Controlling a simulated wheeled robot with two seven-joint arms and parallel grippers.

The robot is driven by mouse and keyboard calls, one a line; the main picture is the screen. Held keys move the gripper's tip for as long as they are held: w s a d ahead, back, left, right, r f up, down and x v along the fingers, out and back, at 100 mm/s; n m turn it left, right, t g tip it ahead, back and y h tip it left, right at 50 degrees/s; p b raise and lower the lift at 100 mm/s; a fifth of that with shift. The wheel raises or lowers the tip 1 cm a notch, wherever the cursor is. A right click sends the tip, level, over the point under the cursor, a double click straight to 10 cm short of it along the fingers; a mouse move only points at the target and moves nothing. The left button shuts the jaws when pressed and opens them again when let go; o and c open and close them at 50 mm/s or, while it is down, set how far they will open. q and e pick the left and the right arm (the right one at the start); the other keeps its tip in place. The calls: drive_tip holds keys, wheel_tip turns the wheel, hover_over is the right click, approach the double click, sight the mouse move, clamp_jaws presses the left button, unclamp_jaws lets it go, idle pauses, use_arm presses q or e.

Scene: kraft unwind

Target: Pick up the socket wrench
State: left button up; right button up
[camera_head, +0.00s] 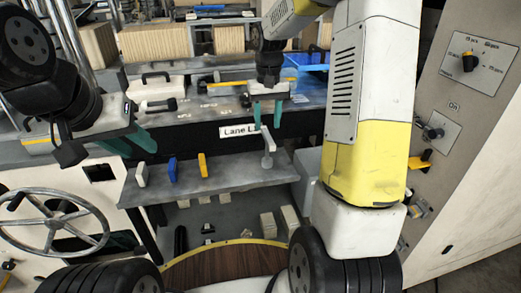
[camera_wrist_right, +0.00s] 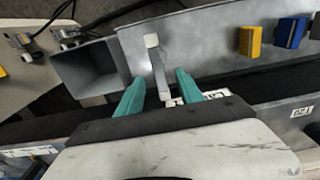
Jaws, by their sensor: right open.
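The socket wrench (camera_head: 267,148) is a light grey bar with paler ends at the right part of a grey shelf (camera_head: 225,180). In the right wrist view the wrench (camera_wrist_right: 157,62) lies beyond and between the teal fingertips, its lower end near them; I cannot tell if they touch. My right gripper (camera_head: 267,117) points down above the wrench, open, with nothing held. It also shows in the right wrist view (camera_wrist_right: 161,82). My left gripper (camera_head: 130,148) hangs left of the shelf, its teal fingers apart and empty.
White, blue (camera_head: 172,169) and yellow (camera_head: 203,165) blocks stand on the shelf left of the wrench. An open grey bin (camera_wrist_right: 88,68) adjoins the shelf. A handwheel (camera_head: 52,225) is at left, a control panel (camera_head: 475,65) at right.

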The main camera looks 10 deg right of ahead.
hover_over(267, 160)
drive_tip(key=f, duration=0.8)
drive_tip(key=shift+w+d+f, duration=0.1)
drive_tip(key=shift+w+f, duration=0.2)
drive_tip(key=shift+f, duration=0.05)
clamp_jaws()
